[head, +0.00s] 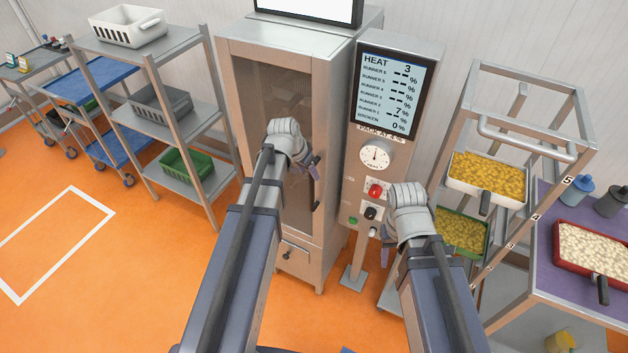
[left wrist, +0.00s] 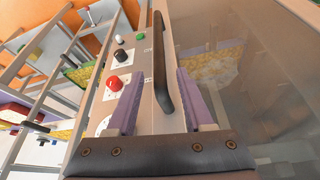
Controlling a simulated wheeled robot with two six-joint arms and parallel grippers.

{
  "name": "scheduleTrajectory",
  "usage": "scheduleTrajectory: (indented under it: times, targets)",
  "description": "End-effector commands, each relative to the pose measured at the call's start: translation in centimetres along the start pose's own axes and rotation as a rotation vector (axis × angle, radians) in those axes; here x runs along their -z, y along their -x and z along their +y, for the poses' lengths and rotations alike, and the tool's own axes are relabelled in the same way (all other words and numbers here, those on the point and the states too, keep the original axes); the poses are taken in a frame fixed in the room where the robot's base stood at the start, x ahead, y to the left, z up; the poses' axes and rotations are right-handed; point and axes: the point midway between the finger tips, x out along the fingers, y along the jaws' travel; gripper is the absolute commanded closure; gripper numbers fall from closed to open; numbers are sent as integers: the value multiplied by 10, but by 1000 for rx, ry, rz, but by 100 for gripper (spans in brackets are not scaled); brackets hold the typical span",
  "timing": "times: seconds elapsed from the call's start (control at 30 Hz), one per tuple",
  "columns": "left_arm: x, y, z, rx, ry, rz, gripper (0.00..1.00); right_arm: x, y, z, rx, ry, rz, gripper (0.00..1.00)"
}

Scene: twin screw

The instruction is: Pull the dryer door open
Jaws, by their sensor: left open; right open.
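The dryer (head: 232,75) is a tall steel cabinet with a tinted glass door, which looks shut. Its black bar handle (head: 316,190) stands upright along the door's right edge. My left gripper (head: 312,168) is at the handle's height in front of the door. In the left wrist view the handle (left wrist: 158,50) runs in between the two purple fingers of the open left gripper (left wrist: 160,85). I cannot tell whether either finger touches it. My right gripper (head: 388,250) is open, low in front of the control post, partly hidden by my own arm.
A control panel (head: 375,150) with a gauge, knobs and a screen stands right of the door. A rack (head: 530,125) with trays of yellow pieces is further right. Shelves (head: 165,110) with crates stand left. Orange floor (head: 130,260) is clear at front left.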

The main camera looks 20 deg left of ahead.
Motion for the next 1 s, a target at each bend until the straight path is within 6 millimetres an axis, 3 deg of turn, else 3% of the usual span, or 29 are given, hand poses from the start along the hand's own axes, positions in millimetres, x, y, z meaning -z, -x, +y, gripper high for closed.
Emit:
scheduleTrajectory:
  times: [0.6,1.0]
  targets:
    - [-1,-72,0,0,0,-1,48,4,-66,-6,-3,13,0,50]
    - [0,-75,0,0,0,-1,50,4,-68,-6,-3,14,0,50]
